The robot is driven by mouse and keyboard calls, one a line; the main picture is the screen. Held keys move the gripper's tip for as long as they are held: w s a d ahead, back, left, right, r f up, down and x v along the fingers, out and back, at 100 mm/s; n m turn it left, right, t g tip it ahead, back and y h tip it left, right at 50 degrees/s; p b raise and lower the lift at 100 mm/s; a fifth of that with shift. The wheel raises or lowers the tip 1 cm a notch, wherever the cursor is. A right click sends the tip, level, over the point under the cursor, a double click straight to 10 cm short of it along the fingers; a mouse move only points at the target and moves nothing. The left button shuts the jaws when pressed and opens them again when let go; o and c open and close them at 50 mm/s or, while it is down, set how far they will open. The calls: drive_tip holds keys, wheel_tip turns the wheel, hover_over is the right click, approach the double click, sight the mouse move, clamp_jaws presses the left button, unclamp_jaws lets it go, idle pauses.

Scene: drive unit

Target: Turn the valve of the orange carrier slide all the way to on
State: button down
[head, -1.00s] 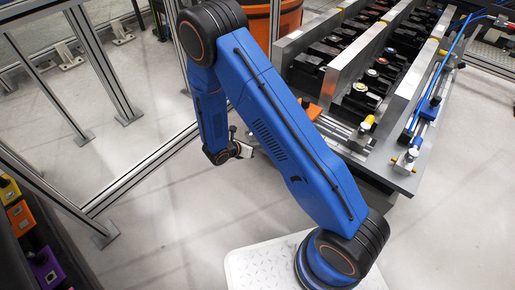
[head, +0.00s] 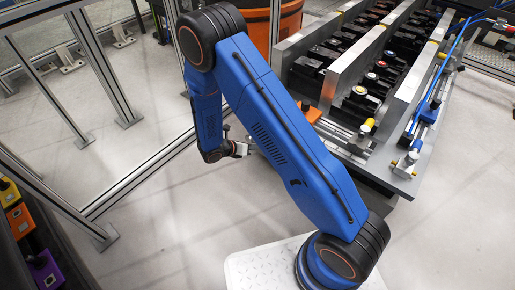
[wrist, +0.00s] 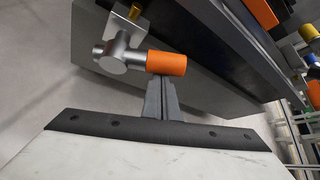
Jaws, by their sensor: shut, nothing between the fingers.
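The orange carrier slide (head: 311,113) shows in the head view as an orange block at the near end of the rails, partly behind my arm. In the wrist view a silver valve body (wrist: 117,53) carries an orange cylindrical handle (wrist: 167,63) that points right. My gripper (wrist: 158,84) is shut and empty. Its fingertips appear right at the handle's lower side; I cannot tell whether they touch it. In the head view my gripper (head: 244,149) is left of the rail unit, and the orange handle is hidden behind my arm.
A metal-framed fence (head: 105,75) stands left; the floor between is clear.

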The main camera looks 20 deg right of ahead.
drive_tip(key=w+a+r+n+g+h, duration=0.3)
drive_tip(key=w+r+n+h, duration=0.1)
drive_tip(key=n+h, duration=0.1)
drive_tip(key=shift+w+r+n, duration=0.2)
drive_tip(key=shift+r+n, duration=0.2)
drive_tip(key=shift+n, duration=0.1)
idle(0.4)
drive_tip(key=shift+w+a, duration=0.1)
drive_tip(key=shift+a, duration=0.05)
idle(0.4)
drive_tip(key=s+a, duration=0.4)
drive_tip(key=a, duration=0.4)
drive_tip(key=shift+a, duration=0.25)
idle(0.4)
drive_tip(key=shift+s, duration=0.1)
